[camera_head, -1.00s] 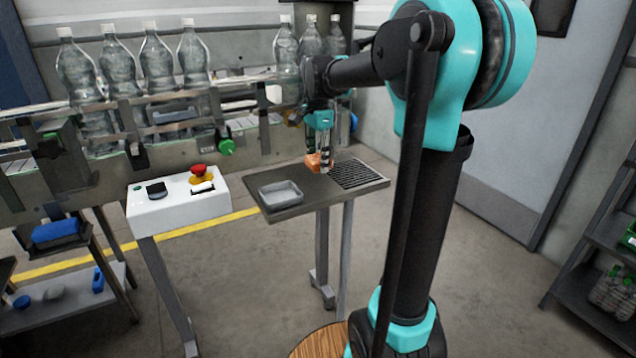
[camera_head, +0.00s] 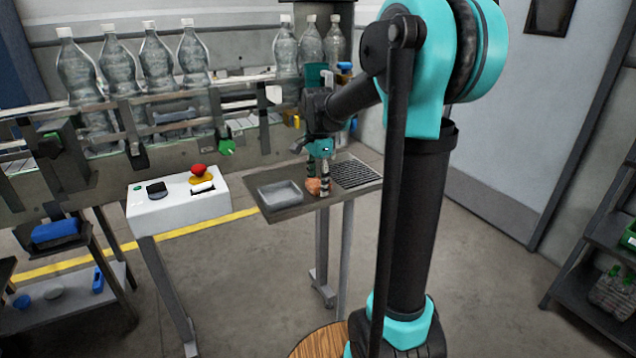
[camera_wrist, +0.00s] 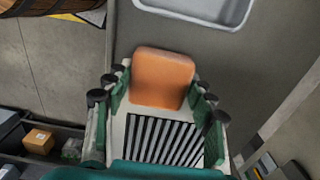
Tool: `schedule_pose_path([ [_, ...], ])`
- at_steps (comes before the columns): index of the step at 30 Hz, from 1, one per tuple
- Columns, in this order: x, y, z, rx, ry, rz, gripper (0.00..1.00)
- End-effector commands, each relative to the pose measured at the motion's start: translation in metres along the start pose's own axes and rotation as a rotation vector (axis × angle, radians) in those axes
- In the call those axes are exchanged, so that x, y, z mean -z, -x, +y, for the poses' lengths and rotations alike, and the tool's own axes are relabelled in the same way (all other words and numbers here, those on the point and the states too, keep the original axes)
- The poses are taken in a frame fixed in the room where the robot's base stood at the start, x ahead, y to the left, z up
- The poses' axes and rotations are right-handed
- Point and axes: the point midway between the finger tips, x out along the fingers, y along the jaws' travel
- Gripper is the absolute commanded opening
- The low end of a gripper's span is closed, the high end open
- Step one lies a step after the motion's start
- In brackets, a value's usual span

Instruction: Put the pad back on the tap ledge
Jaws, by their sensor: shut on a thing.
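The pad is an orange block with rounded edges (camera_head: 313,186); it also shows in the wrist view (camera_wrist: 162,78). My gripper (camera_head: 319,184) points down over the small grey ledge (camera_head: 300,210) and is shut on the pad. In the wrist view the fingers of my gripper (camera_wrist: 154,98) stand on either side of the pad's lower part. The pad is at or just above the ledge's surface, between the shallow grey tray and the slotted drain; I cannot tell whether it touches.
The shallow tray (camera_head: 281,193) lies on the ledge's left part, the slotted drain (camera_head: 355,173) on its right. A white control box with a red button (camera_head: 199,169) stands left of the ledge. Bottles (camera_head: 193,62) line the conveyor behind. A shelf (camera_head: 600,240) stands far right.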

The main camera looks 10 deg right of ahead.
Motion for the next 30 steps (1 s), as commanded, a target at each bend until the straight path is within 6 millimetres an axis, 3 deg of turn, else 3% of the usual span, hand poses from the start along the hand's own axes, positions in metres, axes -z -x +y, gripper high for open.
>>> schedule_pose_path([
  [1, 0.0, -0.001, 0.0, 0.0, 0.0, 0.0, 0.56],
  [6, 0.0, -0.001, 0.0, 0.0, 0.0, 0.0, 0.76],
  [17, 0.0, 0.003, 0.0, 0.0, 0.0, 0.0, 0.76],
  [23, 0.0, 0.03, 0.001, 0.0, 0.0, 0.0, 0.76],
  [30, 0.0, 0.079, 0.0, 0.0, 0.0, 0.0, 0.76],
])
